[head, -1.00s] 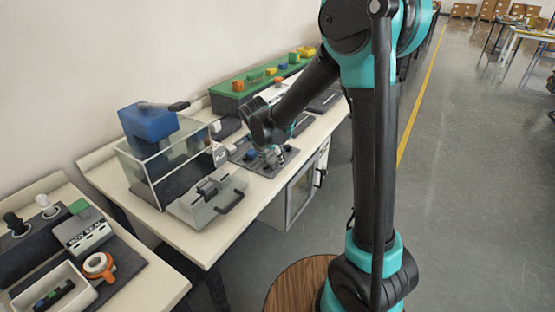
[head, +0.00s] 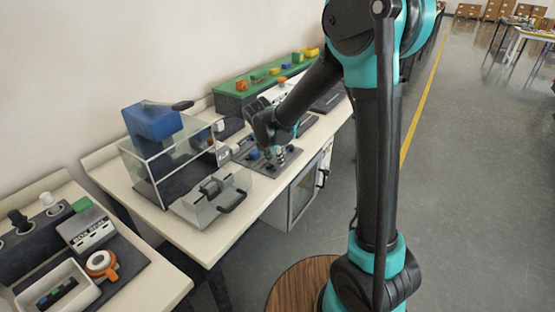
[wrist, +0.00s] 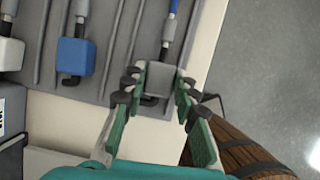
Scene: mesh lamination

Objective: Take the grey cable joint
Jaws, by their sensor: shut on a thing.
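The grey cable joint (wrist: 157,80) is a small grey block on a cable, in the upper middle of the wrist view. My gripper (wrist: 158,84) has its green-padded fingers on both sides of the block and is shut on it. The joint is at the edge of a dark grooved board (wrist: 110,75); I cannot tell whether it still touches the board. In the head view my gripper (head: 275,155) is over the same board (head: 241,154), and the grey joint is too small there to make out.
A blue cable joint (wrist: 75,56) and a white one (wrist: 11,54) lie to the left on the board. In the head view a clear-walled blue press (head: 151,121) and a grey handled fixture (head: 212,197) stand nearer on the bench. Open floor (head: 460,190) is at the right.

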